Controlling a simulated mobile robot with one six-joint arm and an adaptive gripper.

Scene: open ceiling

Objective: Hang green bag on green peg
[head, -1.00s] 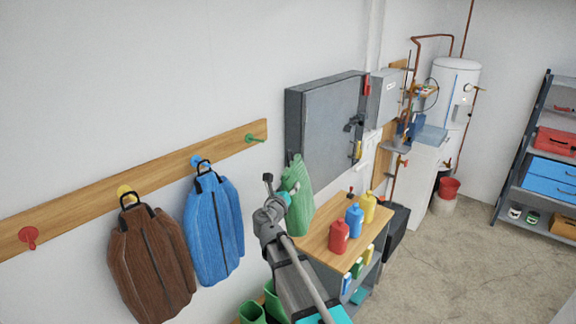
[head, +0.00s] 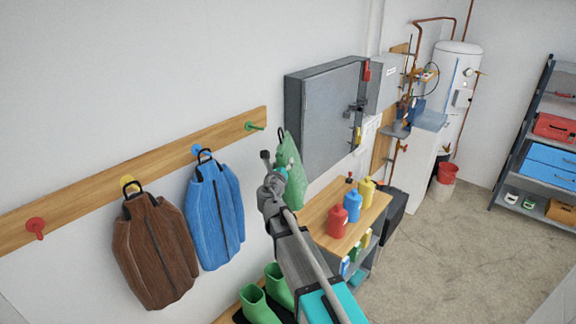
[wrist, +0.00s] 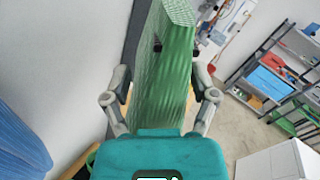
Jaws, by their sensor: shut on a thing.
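The green bag (head: 291,172) is in my gripper (head: 272,163), held out near the wall, below and to the right of the green peg (head: 254,127) in the head view. A dark loop shows at the bag's top. In the wrist view the green bag (wrist: 165,75) stands between the two fingers of my gripper (wrist: 160,92). The green peg is bare, at the right end of the wooden rail (head: 130,170). The peg does not show in the wrist view.
A grey wall cabinet (head: 325,115) is behind the bag. A bench with bottles (head: 352,205) stands right, and green boots (head: 258,306) are below.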

